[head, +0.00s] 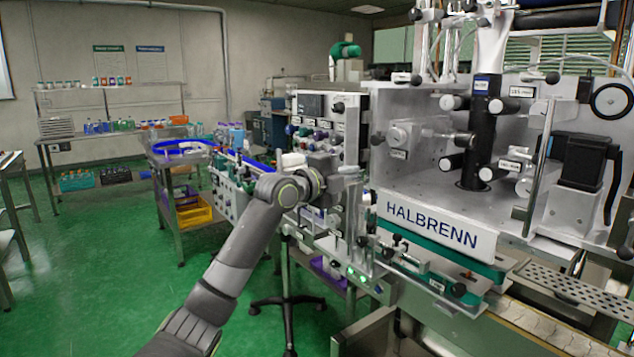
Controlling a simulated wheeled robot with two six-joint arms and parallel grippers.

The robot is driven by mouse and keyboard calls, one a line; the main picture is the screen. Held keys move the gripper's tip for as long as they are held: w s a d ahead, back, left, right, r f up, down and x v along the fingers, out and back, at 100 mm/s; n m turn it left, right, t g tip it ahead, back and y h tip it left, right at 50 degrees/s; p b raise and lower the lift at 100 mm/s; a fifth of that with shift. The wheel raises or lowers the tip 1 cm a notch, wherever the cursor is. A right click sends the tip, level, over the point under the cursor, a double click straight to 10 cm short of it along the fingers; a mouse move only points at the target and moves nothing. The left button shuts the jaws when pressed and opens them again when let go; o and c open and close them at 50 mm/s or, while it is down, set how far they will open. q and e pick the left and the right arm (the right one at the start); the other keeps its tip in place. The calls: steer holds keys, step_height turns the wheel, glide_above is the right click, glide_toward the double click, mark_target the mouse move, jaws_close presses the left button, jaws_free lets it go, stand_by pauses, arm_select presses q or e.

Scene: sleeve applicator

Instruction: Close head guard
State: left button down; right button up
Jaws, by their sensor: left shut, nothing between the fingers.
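The sleeve applicator (432,225), a pale metal machine marked HALBRENN, fills the right half of the head view. Its head, with a black column (479,135) and several rollers, is exposed to view. I cannot clearly make out the head guard; a narrow upright frame (352,225) stands at the machine's left side and may be part of it. My left gripper (340,173) is shut and empty, close to the top of that frame. Whether it touches the frame cannot be told. My right gripper is out of view.
A control panel (325,107) with buttons stands just behind my left gripper. A perforated metal plate (575,290) and a conveyor (540,325) run along the lower right. A bench with a blue-edged track (180,147) stands behind at left. Green floor at lower left is clear.

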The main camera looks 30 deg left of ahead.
arm_select(q)
steer(key=b+v, duration=0.1)
steer(key=v, duration=0.6)
steer(key=shift+a, duration=0.2)
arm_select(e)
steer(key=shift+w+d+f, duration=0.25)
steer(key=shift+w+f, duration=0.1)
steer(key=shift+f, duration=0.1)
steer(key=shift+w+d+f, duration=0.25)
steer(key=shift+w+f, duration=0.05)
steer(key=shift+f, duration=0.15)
